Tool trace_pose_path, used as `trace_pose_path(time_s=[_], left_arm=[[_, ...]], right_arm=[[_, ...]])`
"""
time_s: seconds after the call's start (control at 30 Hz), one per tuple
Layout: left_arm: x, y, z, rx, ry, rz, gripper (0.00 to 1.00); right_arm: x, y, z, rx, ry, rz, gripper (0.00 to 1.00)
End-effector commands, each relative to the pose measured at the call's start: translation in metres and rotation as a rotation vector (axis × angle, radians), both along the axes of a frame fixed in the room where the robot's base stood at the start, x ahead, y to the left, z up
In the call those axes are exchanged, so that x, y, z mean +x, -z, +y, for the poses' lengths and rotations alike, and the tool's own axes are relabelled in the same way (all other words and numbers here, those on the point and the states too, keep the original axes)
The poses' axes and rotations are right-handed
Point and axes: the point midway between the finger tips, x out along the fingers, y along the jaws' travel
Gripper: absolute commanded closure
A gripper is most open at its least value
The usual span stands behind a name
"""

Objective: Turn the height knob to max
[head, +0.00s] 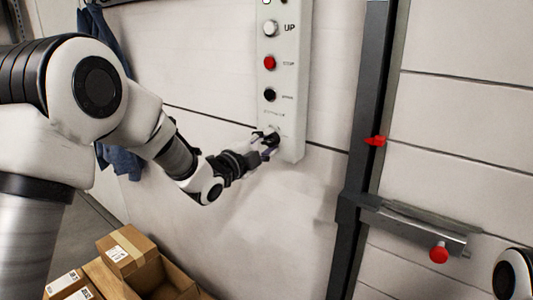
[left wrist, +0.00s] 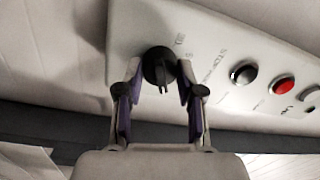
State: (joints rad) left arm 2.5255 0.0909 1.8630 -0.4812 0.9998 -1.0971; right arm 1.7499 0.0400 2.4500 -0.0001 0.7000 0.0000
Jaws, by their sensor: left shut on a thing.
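The height knob (left wrist: 158,66) is a round black dial with a raised grip, at the low end of a pale control panel (head: 284,30). My left gripper (head: 267,143) is at the bottom of this panel in the head view and mostly hides the knob there. In the left wrist view its two purple-padded fingers (left wrist: 159,72) are closed in on both sides of the knob. The knob's scale marks are too blurred to read. My right gripper is out of view; only part of my right arm shows at the lower right edge.
Above the knob, the panel has a white UP button (head: 271,28), a red stop button (head: 270,63) and a black button (head: 270,95). A dark post (head: 362,130) with a red-knobbed bracket (head: 425,230) stands to the right. Cardboard boxes (head: 128,250) sit low left.

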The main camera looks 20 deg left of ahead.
Motion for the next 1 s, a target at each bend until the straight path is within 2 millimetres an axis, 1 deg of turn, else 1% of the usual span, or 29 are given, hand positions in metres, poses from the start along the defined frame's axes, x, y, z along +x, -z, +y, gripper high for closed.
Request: trace_pose_path(time_s=[0.03,0.2,0.67,0.7,0.73,0.77,1.0], left_arm=[[-0.0002,0.0036,-0.0001,0.018,0.000,-0.005,0.97],[-0.0003,0.0028,-0.0003,0.058,0.001,-0.018,0.97],[-0.0004,0.0023,-0.0006,0.072,0.002,-0.021,0.97],[-0.0004,0.0023,-0.0006,0.072,0.002,-0.021,0.56],[-0.0004,0.0023,-0.0006,0.072,0.002,-0.021,0.45],[-0.0004,0.0023,-0.0006,0.072,0.002,-0.021,0.37],[-0.0001,0.0013,-0.0003,0.071,0.000,-0.022,0.37]], right_arm=[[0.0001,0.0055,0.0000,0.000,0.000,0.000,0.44],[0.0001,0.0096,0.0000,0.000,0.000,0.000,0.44],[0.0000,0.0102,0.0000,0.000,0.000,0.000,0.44],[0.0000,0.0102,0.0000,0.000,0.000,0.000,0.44],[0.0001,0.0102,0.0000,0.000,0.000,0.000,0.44],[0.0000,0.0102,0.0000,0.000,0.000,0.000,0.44],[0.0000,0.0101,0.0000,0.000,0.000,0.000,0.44]])
